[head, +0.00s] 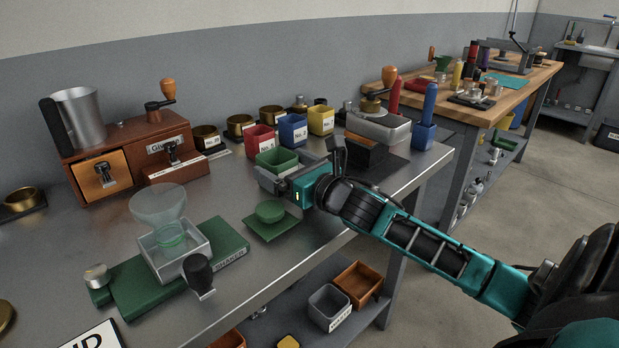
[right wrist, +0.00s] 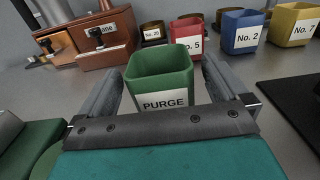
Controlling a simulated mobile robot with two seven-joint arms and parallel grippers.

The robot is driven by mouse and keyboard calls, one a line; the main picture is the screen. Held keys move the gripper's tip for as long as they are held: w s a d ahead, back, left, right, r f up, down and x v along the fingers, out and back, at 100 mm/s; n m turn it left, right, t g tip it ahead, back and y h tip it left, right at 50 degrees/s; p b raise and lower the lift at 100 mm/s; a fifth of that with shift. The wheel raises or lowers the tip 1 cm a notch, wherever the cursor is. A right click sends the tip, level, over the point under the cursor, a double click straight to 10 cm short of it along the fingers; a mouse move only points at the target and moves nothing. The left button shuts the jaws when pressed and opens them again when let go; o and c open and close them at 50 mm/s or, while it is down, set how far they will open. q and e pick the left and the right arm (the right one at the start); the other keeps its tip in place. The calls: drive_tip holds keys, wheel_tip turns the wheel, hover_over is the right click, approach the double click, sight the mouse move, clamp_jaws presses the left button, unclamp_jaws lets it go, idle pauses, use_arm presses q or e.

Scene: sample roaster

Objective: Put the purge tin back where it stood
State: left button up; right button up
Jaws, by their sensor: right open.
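The purge tin (head: 278,158) is a green, square, open-topped tin that appears upright on the steel bench, beyond the green square pad. In the right wrist view the purge tin (right wrist: 162,72) shows its white PURGE label facing me. My right gripper (head: 300,168) is open, with one finger on each side of the tin. Small gaps seem to show between the fingers and the tin walls. The tin's lower part is hidden by the gripper's palm in the right wrist view. My left gripper is not in view.
Red (head: 260,139), blue (head: 293,130) and yellow (head: 321,119) labelled tins stand behind the purge tin. A green pad with a round green piece (head: 270,211) lies in front. The shaker (head: 180,240) stands left.

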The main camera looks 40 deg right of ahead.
drive_tip(key=shift+s+d+p, duration=0.15)
drive_tip(key=shift+s+p, duration=0.05)
drive_tip(key=shift+s, duration=1.8)
drive_tip(key=shift+s+d+p, duration=0.15)
drive_tip(key=shift+s+p, duration=0.05)
drive_tip(key=shift+s, duration=1.75)
